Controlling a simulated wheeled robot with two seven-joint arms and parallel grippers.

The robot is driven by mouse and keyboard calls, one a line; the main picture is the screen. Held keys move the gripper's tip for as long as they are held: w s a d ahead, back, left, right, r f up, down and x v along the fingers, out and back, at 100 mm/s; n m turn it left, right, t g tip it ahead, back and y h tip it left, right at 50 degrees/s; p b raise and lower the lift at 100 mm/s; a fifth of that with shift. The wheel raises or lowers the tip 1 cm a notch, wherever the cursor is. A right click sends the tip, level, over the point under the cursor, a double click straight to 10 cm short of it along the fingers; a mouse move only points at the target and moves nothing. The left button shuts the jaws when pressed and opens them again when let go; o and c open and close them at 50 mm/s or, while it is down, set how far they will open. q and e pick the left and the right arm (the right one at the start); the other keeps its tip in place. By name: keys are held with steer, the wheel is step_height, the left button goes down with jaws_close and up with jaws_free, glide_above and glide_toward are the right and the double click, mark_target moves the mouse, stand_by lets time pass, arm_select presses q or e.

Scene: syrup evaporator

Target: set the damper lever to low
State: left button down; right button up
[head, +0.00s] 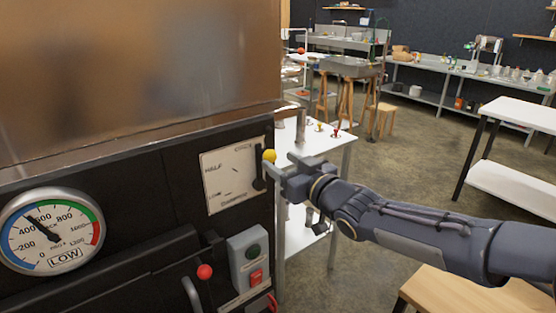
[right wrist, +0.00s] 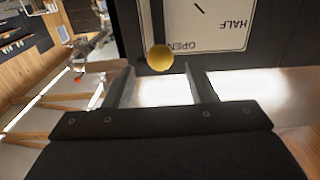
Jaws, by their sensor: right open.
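The damper lever's yellow ball knob (head: 269,155) sits at the right edge of a white damper plate (head: 230,180) on the dark evaporator front. The plate has HALF and LOW markings. The knob is near the upper end of a dark upright slot. In the right wrist view the knob (right wrist: 160,57) shows close to the word OPEN, which is upside down there. My right gripper (head: 282,173) is open, right beside the knob. In the wrist view its two fingers (right wrist: 159,78) stand either side of the knob's line, and no grip on it shows. My left gripper is out of view.
A round gauge (head: 52,230) and a grey switch box (head: 249,258) with a red button are on the same front. A red-knobbed lever (head: 204,271) sticks out left of the box. A white table (head: 312,145) stands behind my right gripper.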

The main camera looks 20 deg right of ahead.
mark_target(266, 153)
steer(key=x, duration=0.6)
steer(key=shift+w+a, duration=0.15)
steer(key=shift+w, duration=0.2)
jaws_close()
